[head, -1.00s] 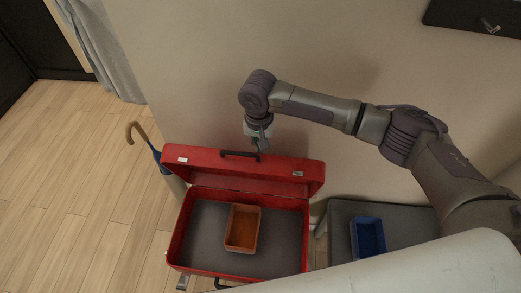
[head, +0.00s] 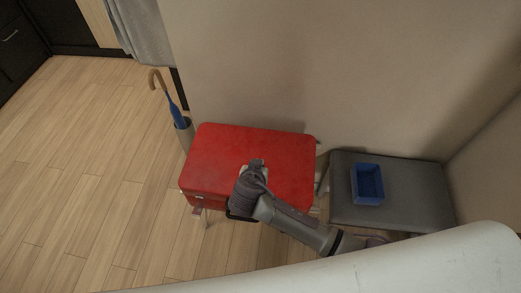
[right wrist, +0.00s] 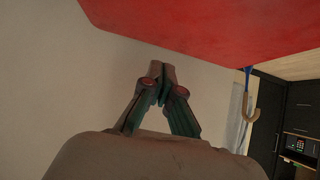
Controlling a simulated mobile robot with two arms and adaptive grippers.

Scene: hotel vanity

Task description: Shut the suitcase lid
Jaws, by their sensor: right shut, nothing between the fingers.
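The red suitcase (head: 245,152) has its lid down over its base in the head view. Its inside and the orange box are hidden under the lid. I cannot tell whether the front seam is fully closed. My right arm reaches over the lid's front right part and covers some of it. My right gripper is shut and empty in the right wrist view (right wrist: 162,85). The red lid also shows there (right wrist: 215,25), beyond the fingertips. I cannot tell whether the gripper touches it. My left gripper is not in view.
A grey bench (head: 415,185) with a blue tray (head: 368,184) on it stands right of the suitcase. A blue umbrella (head: 173,108) in a holder stands at the suitcase's back left. The wall is close behind. The wooden floor on the left is clear.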

